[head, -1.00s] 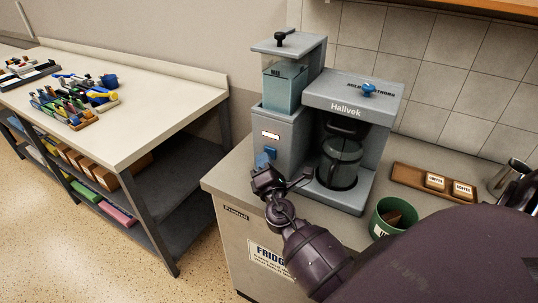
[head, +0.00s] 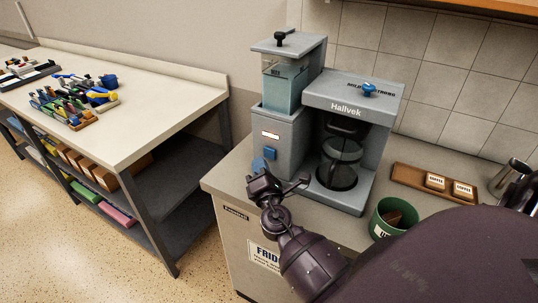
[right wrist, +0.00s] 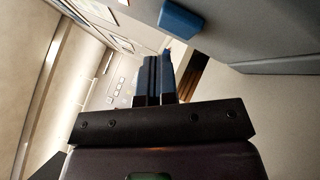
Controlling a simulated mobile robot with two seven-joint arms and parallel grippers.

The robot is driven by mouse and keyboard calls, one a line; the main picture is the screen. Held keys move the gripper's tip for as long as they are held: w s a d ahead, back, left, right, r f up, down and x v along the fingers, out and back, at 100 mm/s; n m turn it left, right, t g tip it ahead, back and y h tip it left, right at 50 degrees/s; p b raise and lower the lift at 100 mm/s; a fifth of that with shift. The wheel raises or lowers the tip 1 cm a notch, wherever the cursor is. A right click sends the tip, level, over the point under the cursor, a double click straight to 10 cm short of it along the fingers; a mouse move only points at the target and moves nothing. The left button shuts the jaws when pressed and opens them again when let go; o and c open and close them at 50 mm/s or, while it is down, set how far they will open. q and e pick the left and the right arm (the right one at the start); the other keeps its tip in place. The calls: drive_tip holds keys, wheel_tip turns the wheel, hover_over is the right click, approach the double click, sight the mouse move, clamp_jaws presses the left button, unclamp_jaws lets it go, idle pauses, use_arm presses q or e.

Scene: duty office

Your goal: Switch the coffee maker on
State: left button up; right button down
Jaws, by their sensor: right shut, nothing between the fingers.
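The grey coffee maker (head: 345,107) stands on the counter, with a glass carafe (head: 341,163) in its bay. A blue switch (head: 270,152) sits low on the front of its left tower; it also shows in the right wrist view (right wrist: 182,18). I cannot tell whether it is on. My right gripper (head: 260,166) is shut and empty, its blue fingertips just below and left of the switch. In the right wrist view the closed fingers (right wrist: 158,78) appear apart from the switch. My left gripper is not in view.
A green bin (head: 391,217) and a wooden tray (head: 412,182) with labelled boxes stand right of the coffee maker. The counter's front edge is below my gripper. A workbench (head: 160,122) with coloured items stands left, across a floor gap.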

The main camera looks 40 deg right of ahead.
drive_tip(key=a, duration=0.1)
drive_tip(key=s+a, duration=0.1)
drive_tip(key=a, duration=0.1)
drive_tip(key=s+a+b, duration=0.1)
drive_tip(key=a, duration=0.1)
drive_tip(key=shift+s+a, duration=0.1)
drive_tip(key=shift+a, duration=0.05)
idle(0.7)
